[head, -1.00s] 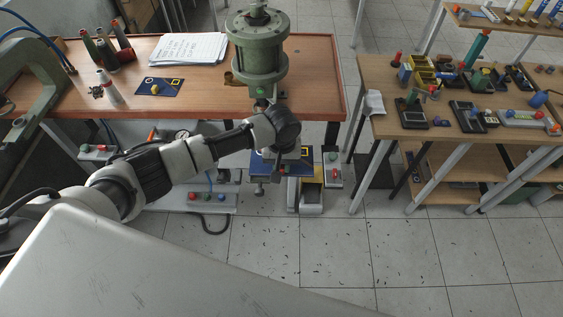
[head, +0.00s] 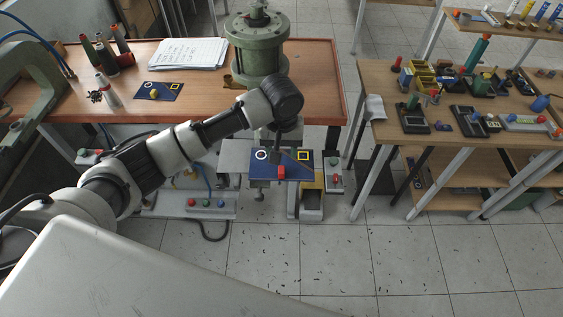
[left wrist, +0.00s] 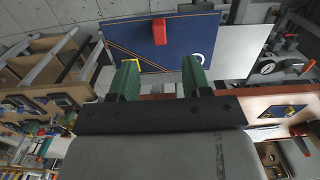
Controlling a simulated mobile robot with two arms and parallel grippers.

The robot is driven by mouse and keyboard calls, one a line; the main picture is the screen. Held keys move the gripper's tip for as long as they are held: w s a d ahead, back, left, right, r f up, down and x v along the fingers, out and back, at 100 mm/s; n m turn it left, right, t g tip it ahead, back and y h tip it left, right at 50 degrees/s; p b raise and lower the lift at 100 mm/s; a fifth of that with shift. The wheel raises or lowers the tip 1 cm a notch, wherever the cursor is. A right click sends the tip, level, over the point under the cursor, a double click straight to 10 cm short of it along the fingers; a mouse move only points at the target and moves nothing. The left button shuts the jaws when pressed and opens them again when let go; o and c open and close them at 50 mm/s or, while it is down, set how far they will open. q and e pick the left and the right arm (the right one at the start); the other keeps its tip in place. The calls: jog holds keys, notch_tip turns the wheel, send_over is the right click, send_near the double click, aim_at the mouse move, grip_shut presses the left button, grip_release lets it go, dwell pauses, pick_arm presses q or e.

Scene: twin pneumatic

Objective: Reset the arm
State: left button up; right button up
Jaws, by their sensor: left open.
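My left arm reaches in from the left in the head view, and its gripper hangs over the blue board (head: 262,176), mostly hidden behind the wrist. In the left wrist view my left gripper (left wrist: 160,75) has its two green fingers spread wide with nothing between them. A red block (head: 281,172) stands on the blue board, which has a white ring and a yellow square outline. The block also shows in the left wrist view (left wrist: 159,31), beyond the fingertips and apart from them. My right gripper is in neither view.
A wooden table (head: 315,80) carries a green cylindrical machine (head: 257,45), papers (head: 188,53) and a second blue card (head: 158,91). A control box with coloured buttons (head: 206,203) is below at left. A cluttered bench (head: 385,120) stands at right. The floor in front is open.

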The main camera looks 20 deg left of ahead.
pick_arm(q)
jog(key=s+d+f+m+t+h, duration=0.1)
jog(key=s+d+f+m+h, duration=0.1)
jog(key=s, duration=0.5)
jog(key=s+d+f+m+t+h, duration=0.1)
jog(key=s+d+f+m, duration=0.15)
jog(key=s, duration=0.45)
jog(key=s+a+t+y, duration=0.2)
jog(key=s+a+y, duration=0.1)
jog(key=s+a, duration=0.85)
notch_tip(320, 180, down, 30)
jog(key=s+d+g+b, duration=0.1)
jog(key=s+g+b, duration=0.1)
jog(key=b, duration=0.4)
jog(key=s+a+f+b, duration=0.1)
jog(key=s+f+b, duration=0.1)
jog(key=s+f, duration=0.6)
jog(key=s+a+f+m+g+b, duration=0.1)
jog(key=s+f+b, duration=0.2)
jog(key=s+f, duration=0.5)
notch_tip(320, 180, down, 7)
jog(key=shift+s+a+f, duration=0.1)
jog(key=shift+s+a, duration=0.05)
jog(key=shift+a, duration=0.15)
